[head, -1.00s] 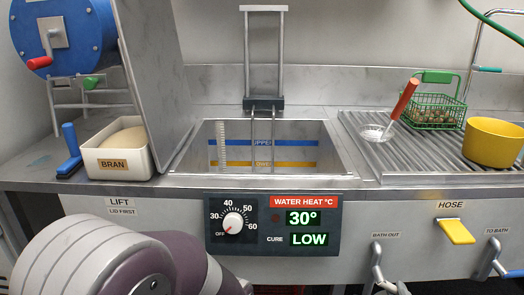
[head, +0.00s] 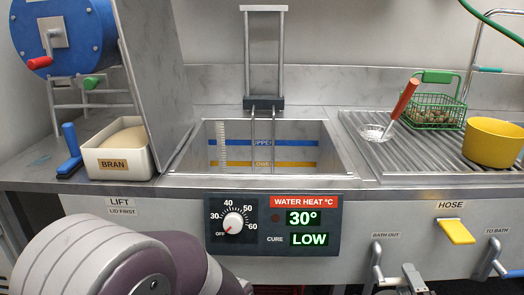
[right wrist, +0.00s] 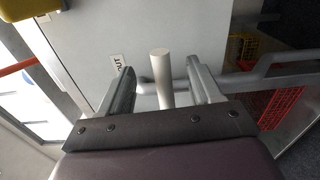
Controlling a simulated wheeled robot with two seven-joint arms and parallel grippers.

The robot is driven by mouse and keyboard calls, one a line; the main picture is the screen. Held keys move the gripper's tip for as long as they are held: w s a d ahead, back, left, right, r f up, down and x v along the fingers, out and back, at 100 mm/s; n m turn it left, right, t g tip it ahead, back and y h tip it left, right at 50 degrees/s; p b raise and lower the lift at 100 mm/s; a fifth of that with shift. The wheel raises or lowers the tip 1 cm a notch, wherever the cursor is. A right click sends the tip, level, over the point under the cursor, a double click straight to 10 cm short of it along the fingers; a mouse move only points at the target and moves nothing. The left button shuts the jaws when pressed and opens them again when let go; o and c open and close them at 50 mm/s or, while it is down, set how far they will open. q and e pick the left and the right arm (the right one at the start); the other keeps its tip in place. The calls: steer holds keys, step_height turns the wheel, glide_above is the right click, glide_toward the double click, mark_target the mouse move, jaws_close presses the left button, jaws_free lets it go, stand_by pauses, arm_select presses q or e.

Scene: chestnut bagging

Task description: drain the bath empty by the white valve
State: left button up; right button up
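The bath (head: 330,158) is the steel basin in the middle of the counter, with a blue UPPER line and a yellow LOWER line on its back wall. The bath-out pipe (head: 376,262) hangs on the front panel below its BATH OUT label. My right gripper (head: 414,280) is at the bottom edge of the head view, beside this pipe. In the right wrist view my right gripper (right wrist: 160,90) is open, its fingers on either side of the white valve handle (right wrist: 161,72), with gaps visible. My left gripper is out of view; only a rounded arm link shows at lower left.
The heat panel (head: 272,225) reads 30° and LOW. The hose tap (head: 456,231) and to-bath pipe (head: 491,258) are to the right. A bran box (head: 118,160) is at left.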

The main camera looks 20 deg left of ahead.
steer(key=v, duration=0.9)
steer(key=shift+p, duration=0.45)
